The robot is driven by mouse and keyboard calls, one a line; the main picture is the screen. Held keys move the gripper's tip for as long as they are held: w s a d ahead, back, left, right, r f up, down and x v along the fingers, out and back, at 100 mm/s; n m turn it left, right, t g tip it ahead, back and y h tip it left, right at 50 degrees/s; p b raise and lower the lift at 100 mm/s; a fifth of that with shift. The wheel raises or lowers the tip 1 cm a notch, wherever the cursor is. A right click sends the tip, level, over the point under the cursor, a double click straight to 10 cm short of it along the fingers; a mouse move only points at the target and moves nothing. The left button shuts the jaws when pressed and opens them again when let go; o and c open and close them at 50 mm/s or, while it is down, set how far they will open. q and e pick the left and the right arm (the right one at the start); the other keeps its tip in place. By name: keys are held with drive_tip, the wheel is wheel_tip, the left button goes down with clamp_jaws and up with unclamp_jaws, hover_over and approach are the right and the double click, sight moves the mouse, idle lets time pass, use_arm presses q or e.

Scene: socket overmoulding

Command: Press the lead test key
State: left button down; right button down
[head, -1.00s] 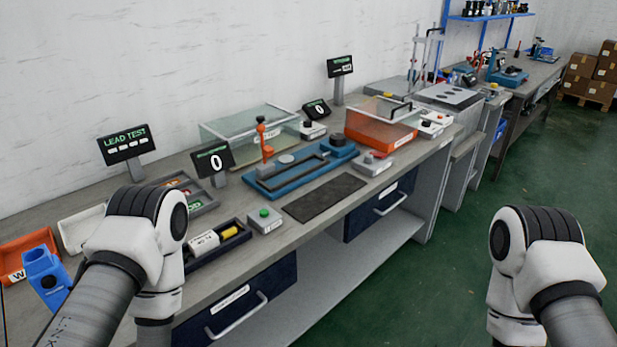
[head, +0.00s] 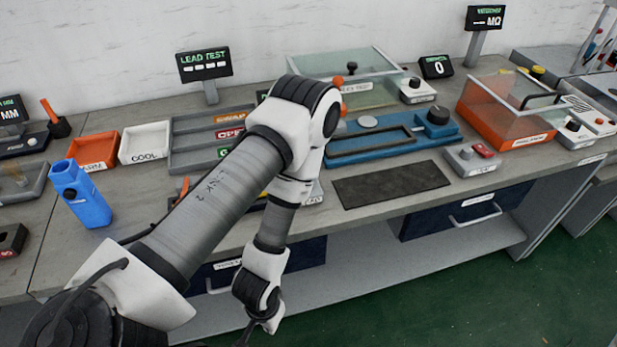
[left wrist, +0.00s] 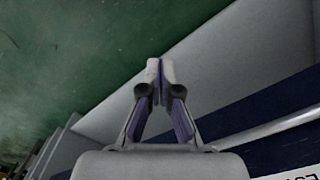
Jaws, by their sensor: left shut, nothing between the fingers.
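The lead test display (head: 204,64) stands at the back of the bench in the head view, with a row of short marks under its title. My left arm crosses in front of the bench and hides most of the small box (head: 314,194) whose label shows only its end; its green key is not visible. My left gripper is low in front of the bench, hardly showing in the head view. In the left wrist view the left gripper (left wrist: 160,68) is shut and empty, over the floor and lower shelf. My right gripper is out of view.
A black mat (head: 391,184) and a blue fixture (head: 375,143) lie right of my arm. A blue bottle-like holder (head: 80,194) and a white tray (head: 145,143) are at left. A drawer handle (left wrist: 268,128) and the bench front are close to the gripper.

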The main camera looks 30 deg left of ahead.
use_arm(q)
drive_tip(key=w+a+r+n+t+p, duration=0.1)
drive_tip(key=w+r+n+t+p, duration=0.1)
drive_tip(key=w+r+n+p, duration=0.3)
drive_tip(key=w+a+r+n+t+p, duration=0.2)
drive_tip(key=w+r+n+p, duration=0.3)
drive_tip(key=w+r, duration=0.3)
drive_tip(key=w+a+r+n+t+p, duration=0.1)
drive_tip(key=w+r+n+p, duration=0.4)
drive_tip(key=r, duration=0.5)
drive_tip(key=shift+w+a+r+n+t+h, duration=0.2)
drive_tip(key=shift+w+n+t, duration=0.15)
drive_tip(key=shift+w+n, duration=0.15)
drive_tip(key=shift+w+a+r+n+t+h, duration=0.2)
drive_tip(key=shift+w+n+t, duration=0.2)
drive_tip(key=shift+n, duration=0.1)
drive_tip(key=w+a+r+n+t+p, duration=0.1)
drive_tip(key=w+a+r+n+t, duration=0.1)
drive_tip(key=w+r+n, duration=0.5)
drive_tip(key=shift+a+r+n+p, duration=0.15)
drive_tip(key=shift+a+n+p, duration=0.25)
drive_tip(key=shift+a, duration=0.4)
drive_tip(key=shift+t, duration=0.25)
wheel_tip(320, 180, down, 9)
drive_tip(key=b, duration=0.5)
drive_tip(key=shift+r+b, duration=0.2)
drive_tip(key=shift+b, duration=0.1)
drive_tip(key=shift+f+b, duration=0.2)
drive_tip(key=shift+b, duration=0.1)
